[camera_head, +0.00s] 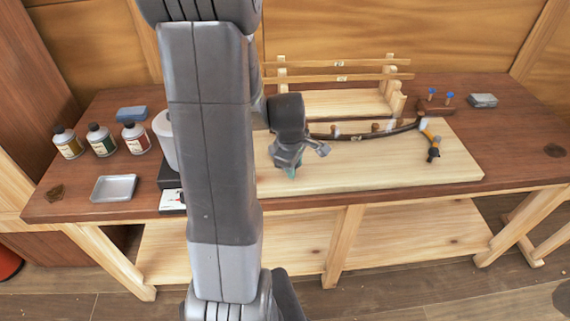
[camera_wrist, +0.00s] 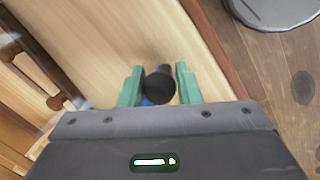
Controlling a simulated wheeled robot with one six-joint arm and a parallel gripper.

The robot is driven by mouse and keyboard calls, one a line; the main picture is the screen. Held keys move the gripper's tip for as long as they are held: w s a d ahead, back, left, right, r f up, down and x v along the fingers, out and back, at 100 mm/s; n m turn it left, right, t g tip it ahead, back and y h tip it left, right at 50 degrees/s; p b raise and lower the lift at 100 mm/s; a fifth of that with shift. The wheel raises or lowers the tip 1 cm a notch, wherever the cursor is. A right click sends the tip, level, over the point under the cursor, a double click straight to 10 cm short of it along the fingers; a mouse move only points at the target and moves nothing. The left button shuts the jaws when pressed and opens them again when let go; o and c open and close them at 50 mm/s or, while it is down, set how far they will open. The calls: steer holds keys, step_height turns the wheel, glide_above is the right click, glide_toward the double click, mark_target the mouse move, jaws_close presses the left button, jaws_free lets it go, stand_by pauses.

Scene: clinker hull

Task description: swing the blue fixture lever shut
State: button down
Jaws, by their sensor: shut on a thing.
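My gripper (camera_head: 291,173) is low over the left part of the pale work board (camera_head: 390,172), left of centre on the bench. In the wrist view, its two green fingers (camera_wrist: 160,72) stand on either side of a dark round knob (camera_wrist: 160,86) and are shut on it. A bit of the blue lever (camera_wrist: 148,102) shows below the knob, between the fingers. The rest of the lever and its pivot are hidden by my gripper in both views. In the head view the lever cannot be made out behind my arm and gripper.
A long dark curved strip (camera_head: 350,137) with wooden pegs runs along the board to a yellow-and-black tool (camera_head: 431,145) at right. A slatted wooden rack (camera_head: 340,100) stands behind. Several bottles (camera_head: 103,139) and a grey tray (camera_head: 114,188) are at left. The board's front right is clear.

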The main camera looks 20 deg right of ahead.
steer(key=shift+w+d+n+p, duration=0.2)
steer(key=shift+d+n+p, duration=0.05)
steer(key=shift+d+n, duration=0.3)
steer(key=shift+w+d+n+p, duration=0.2)
steer(key=shift+d+n, duration=0.25)
steer(key=shift+d, duration=0.1)
steer(key=shift+r, duration=0.1)
steer(key=c, duration=1.1)
jaws_free()
steer(key=r, duration=0.4)
steer(key=s+a+r, duration=0.1)
steer(key=r, duration=0.4)
steer(key=s+r, duration=0.1)
steer(key=r, duration=0.3)
steer(key=shift+a+r, duration=0.25)
steer(key=shift+a, duration=0.1)
steer(key=shift+f, duration=0.1)
steer(key=f, duration=0.4)
steer(key=w+d+f, duration=0.1)
steer(key=f, duration=0.4)
steer(key=w+f, duration=0.1)
steer(key=f, duration=0.3)
steer(key=shift+d+f, duration=0.3)
